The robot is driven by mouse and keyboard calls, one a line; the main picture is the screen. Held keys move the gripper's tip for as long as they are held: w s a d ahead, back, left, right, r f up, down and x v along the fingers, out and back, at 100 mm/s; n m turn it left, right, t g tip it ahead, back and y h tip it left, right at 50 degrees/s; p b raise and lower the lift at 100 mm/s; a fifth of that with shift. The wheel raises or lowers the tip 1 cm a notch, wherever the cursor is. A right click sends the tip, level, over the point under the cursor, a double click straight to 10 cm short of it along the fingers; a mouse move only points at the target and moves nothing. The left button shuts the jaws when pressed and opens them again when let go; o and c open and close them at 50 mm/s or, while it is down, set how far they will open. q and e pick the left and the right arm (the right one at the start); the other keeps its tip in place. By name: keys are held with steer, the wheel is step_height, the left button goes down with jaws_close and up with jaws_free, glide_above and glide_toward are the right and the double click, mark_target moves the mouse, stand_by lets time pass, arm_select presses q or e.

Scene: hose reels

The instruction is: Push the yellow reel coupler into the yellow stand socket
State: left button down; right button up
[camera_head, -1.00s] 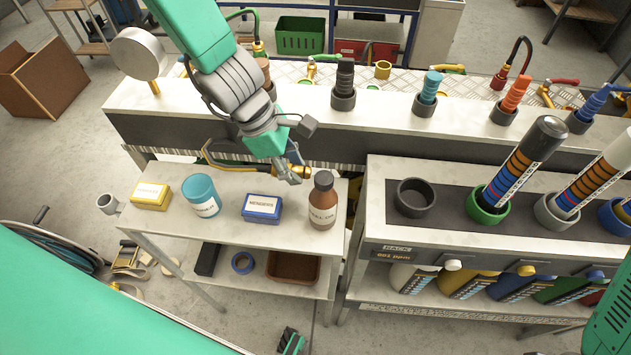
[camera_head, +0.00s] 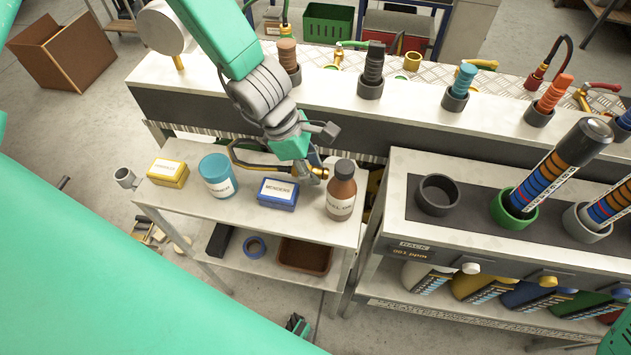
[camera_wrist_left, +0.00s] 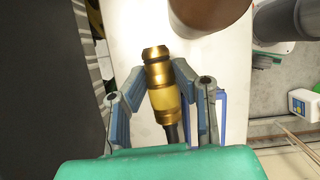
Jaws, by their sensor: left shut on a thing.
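The yellow, brass-like reel coupler (camera_wrist_left: 160,78) sits between the fingers of my left gripper (camera_wrist_left: 158,98) in the left wrist view, with a dark hose leaving its rear. In the head view my left gripper (camera_head: 312,176) is low over the cart top, just left of the brown bottle (camera_head: 341,190), and shut on the coupler, which is mostly hidden there. A yellow ring-shaped socket (camera_head: 412,63) stands open on the metal plate behind the long bench, apart from the coupler and up to its right. My right gripper is not identifiable in view.
The cart (camera_head: 290,222) also holds a blue box (camera_head: 277,194), a teal jar (camera_head: 217,176) and a yellow box (camera_head: 167,172). The long bench (camera_head: 330,110) stands behind it, with several upright plugs. A rack with a dark cup (camera_head: 437,196) stands right.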

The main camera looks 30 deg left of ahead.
mark_target(313, 187)
arm_select(q)
step_height(313, 187, down, 2)
steer(key=shift+s+a+f+b, duration=0.1)
steer(key=shift+a+f+b, duration=0.1)
steer(key=shift+b, duration=0.1)
steer(key=shift+f, duration=0.6)
steer(key=shift+d, duration=0.15)
steer(key=shift+f, duration=0.1)
steer(key=shift+f, duration=0.2)
steer(key=c, duration=1.3)
jaws_free()
